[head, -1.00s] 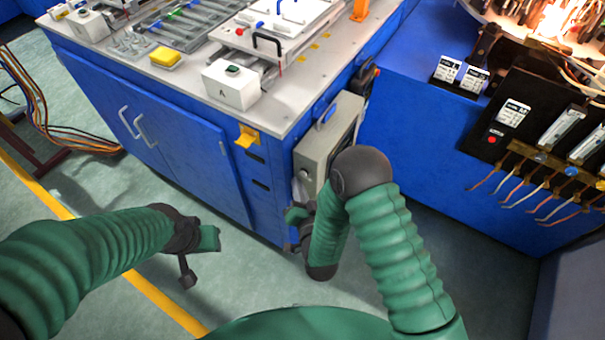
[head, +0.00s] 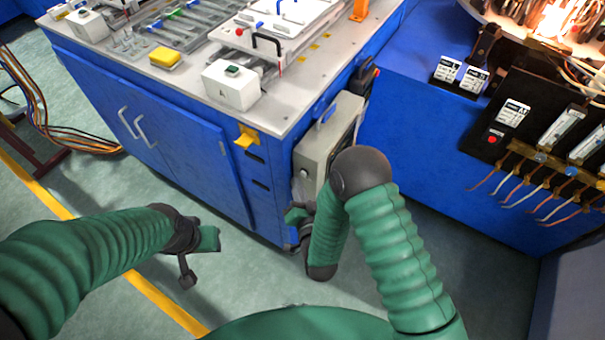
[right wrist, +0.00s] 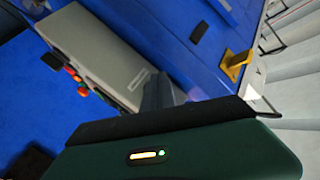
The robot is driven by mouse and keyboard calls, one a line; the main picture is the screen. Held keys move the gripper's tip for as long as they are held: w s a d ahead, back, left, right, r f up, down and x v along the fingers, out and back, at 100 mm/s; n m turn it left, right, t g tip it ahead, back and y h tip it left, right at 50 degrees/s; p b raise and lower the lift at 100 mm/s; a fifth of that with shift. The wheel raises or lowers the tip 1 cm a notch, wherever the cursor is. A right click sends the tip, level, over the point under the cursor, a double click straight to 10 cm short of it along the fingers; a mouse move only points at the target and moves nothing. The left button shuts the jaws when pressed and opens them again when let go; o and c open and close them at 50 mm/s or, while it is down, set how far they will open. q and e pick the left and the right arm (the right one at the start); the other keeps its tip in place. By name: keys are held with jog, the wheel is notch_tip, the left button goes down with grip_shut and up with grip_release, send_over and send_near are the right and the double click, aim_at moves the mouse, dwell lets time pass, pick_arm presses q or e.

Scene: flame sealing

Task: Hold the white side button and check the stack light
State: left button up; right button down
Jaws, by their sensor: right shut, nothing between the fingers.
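The grey control box (head: 318,150) hangs on the side of the blue workbench. A small pale round button (head: 304,172) shows on its near face. My right gripper (head: 298,224) is just below that button, partly hidden by my arm, and is shut and empty. In the right wrist view a grey fingertip (right wrist: 163,93) is close to the lower end of the box (right wrist: 105,55); I cannot tell whether it touches, and the button is hidden there. My left gripper (head: 197,258) is over the floor at the left; its jaw opening is unclear. I cannot make out a stack light.
The blue workbench (head: 180,165) has a pale top with a white button box (head: 231,85) and a yellow block (head: 165,57). Red and orange knobs (right wrist: 75,75) sit on the control box. A blue cabinet (head: 420,140) stands right. Floor between my arms is clear.

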dwell(0.8)
jog(key=shift+w+d+r, duration=0.1)
jog(key=shift+w+d, duration=0.15)
jog(key=shift+w, duration=0.1)
jog(key=shift+w+d, duration=0.25)
jog(key=shift+w, duration=0.1)
dwell(1.2)
dwell(2.2)
jog(key=shift+s+a, duration=0.5)
jog(key=shift+s, duration=0.25)
jog(key=s+a, duration=0.1)
jog(key=s, duration=0.1)
jog(key=s+a, duration=0.2)
dwell(0.5)
